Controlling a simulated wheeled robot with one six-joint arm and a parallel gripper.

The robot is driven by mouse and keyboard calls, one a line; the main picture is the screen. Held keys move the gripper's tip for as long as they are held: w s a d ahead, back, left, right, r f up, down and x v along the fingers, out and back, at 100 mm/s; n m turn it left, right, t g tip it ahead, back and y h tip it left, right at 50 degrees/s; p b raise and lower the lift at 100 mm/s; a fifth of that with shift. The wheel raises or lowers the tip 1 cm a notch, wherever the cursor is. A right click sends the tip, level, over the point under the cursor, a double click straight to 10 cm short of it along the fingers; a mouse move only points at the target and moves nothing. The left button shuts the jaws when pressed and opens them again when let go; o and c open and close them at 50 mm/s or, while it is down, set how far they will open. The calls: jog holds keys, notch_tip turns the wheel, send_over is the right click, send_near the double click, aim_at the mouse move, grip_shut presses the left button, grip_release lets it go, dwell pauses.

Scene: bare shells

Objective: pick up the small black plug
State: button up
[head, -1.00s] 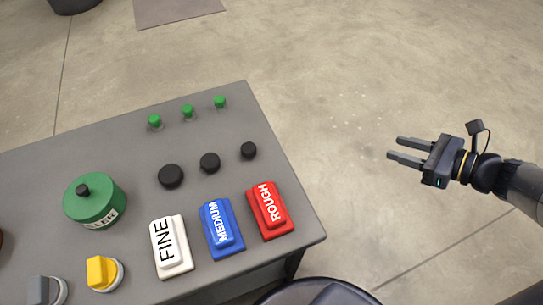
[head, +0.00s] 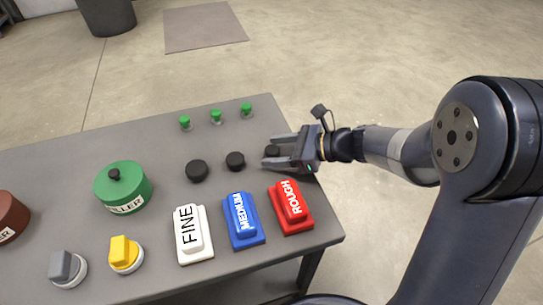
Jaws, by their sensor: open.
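Three black plugs of graded size stand in a row on the grey table (head: 75,160). The large one (head: 197,171) is at the left and the medium one (head: 235,161) is in the middle. The small black plug (head: 272,151) is at the right end, partly hidden by my gripper. My gripper (head: 268,152) is open, reaching in from the right, with its fingertips around or just above the small plug. I cannot tell its exact height over the plug.
Three green-topped pegs (head: 216,117) stand behind the plugs. In front lie the white FINE block (head: 193,242), blue MEDIUM block (head: 243,228) and red ROUGH block (head: 291,213). A green filler tin (head: 122,190) and yellow knob (head: 125,255) are to the left.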

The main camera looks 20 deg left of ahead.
jog(key=shift+s+a+f, duration=0.1)
jog(key=shift+a+f, duration=0.2)
jog(key=shift+a, duration=0.35)
jog(key=shift+c, duration=0.5)
jog(key=c, duration=1)
jog(key=shift+o, duration=0.2)
